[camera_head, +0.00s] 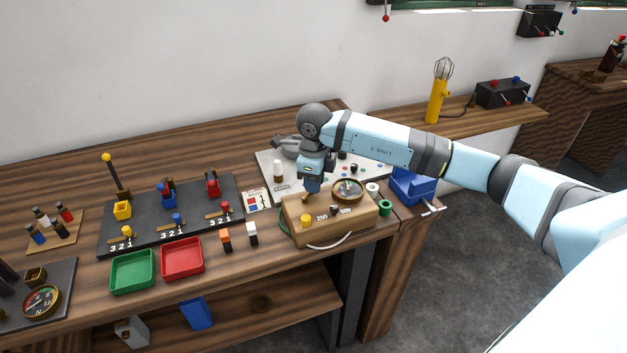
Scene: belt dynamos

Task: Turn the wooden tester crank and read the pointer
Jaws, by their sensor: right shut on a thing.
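The wooden tester (350,226) is a box near the right end of the bench, with a yellow knob, a label reading 250 and a round brass-rimmed dial (348,191) on top. The dial's pointer is too small to read. My right gripper (311,190) reaches down from above at the left part of the tester's top, left of the dial. It is shut on the crank (306,198), which is mostly hidden by the gripper. My left gripper is out of view.
A white board (268,166) with small parts lies behind the tester.

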